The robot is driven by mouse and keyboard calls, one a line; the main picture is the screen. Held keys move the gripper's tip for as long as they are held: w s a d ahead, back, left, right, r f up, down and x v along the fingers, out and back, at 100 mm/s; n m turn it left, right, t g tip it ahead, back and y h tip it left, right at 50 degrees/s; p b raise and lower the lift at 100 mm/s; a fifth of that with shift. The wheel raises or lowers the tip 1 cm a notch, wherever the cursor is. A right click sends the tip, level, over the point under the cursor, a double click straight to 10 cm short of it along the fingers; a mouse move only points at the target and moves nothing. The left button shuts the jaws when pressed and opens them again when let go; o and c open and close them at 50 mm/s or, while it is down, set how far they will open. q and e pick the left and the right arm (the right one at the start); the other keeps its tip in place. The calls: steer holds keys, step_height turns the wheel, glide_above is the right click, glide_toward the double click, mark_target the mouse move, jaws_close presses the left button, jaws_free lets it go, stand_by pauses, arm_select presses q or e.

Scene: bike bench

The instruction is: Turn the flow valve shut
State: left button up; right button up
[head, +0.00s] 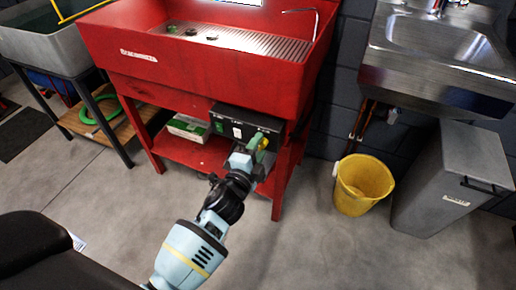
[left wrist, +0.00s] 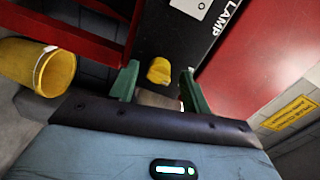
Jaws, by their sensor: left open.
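A yellow knob (head: 264,143), which looks like the flow valve, sits on the black control box (head: 230,112) under the front of the red wash basin. In the left wrist view the knob (left wrist: 159,71) shows between the two green fingers, on the dark face of the box (left wrist: 185,40). My left gripper (head: 255,147) is open and empty, in front of the knob; it also shows in the left wrist view (left wrist: 160,84). I see a gap between each finger and the knob. In the head view the gripper partly hides the knob. My right gripper is not in view.
The red basin (head: 190,70) overhangs the box, and its red leg (head: 278,190) stands just right of my gripper. A yellow bucket (head: 362,184) and grey bin (head: 445,180) stand farther right. A white and green carton (head: 188,128) lies on the lower shelf. Floor in front is clear.

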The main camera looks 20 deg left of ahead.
arm_select(q)
steer(key=s+p, duration=0.1)
steer(key=s, duration=0.6)
steer(key=shift+s+a+r, duration=0.15)
steer(key=shift+s+r, duration=0.05)
steer(key=shift+s, duration=0.2)
